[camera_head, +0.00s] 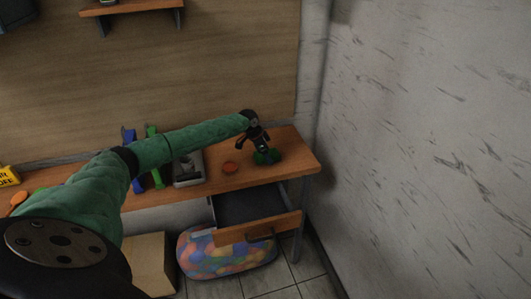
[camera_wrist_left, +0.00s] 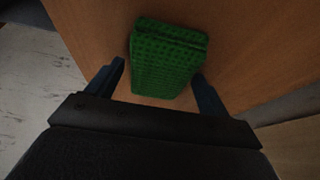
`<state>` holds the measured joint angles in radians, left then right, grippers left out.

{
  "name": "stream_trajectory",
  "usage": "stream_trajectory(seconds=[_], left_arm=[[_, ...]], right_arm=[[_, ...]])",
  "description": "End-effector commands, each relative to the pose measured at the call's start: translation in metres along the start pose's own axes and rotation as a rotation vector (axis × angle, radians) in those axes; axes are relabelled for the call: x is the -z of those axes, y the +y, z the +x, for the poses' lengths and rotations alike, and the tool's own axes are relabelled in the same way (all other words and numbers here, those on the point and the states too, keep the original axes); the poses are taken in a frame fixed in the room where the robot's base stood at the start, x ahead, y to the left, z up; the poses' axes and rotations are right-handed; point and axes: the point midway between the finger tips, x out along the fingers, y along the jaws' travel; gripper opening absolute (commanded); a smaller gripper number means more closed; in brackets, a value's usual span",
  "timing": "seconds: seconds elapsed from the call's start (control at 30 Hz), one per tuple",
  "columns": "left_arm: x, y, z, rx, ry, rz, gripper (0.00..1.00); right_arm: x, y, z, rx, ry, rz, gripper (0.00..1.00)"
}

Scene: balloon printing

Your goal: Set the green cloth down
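The green cloth (camera_wrist_left: 168,58) is a folded, textured green block on the brown wooden bench top in the left wrist view. In the head view the cloth (camera_head: 268,158) shows as a dark green patch near the bench's right end, partly hidden by my left gripper (camera_head: 261,148). In the left wrist view the two fingers of my left gripper (camera_wrist_left: 158,68) are spread on either side of the cloth. A gap shows at the left finger; whether the right finger touches the cloth I cannot tell. My right gripper is not in view.
A grey device (camera_head: 188,168) and blue and green upright tools stand farther left. A drawer (camera_head: 262,228) hangs open below, above a bag of colourful balloons (camera_head: 222,262). A wall rises at right.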

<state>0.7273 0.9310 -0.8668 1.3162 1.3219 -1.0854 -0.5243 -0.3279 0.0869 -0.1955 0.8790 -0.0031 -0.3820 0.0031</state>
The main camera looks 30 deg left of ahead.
Motion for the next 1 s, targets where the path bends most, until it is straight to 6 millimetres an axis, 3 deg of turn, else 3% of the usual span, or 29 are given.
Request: stream_trajectory(seconds=[0.37,0.47,0.5,0.6,1.0], left_arm=[[0.002,-0.001,-0.005,0.001,0.0,0.0,0.85],[0.0,-0.001,-0.011,0.002,0.0,0.0,0.85],[0.0,-0.001,-0.016,0.002,0.001,0.001,0.85],[-0.001,-0.001,-0.032,0.002,0.001,0.001,0.85],[0.0,0.0,-0.104,0.001,0.001,0.0,0.85]], right_arm=[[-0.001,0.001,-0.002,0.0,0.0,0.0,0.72],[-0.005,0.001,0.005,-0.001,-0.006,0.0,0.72],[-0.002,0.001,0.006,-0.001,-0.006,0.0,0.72],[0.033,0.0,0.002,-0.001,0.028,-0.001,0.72],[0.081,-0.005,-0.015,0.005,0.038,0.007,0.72]])
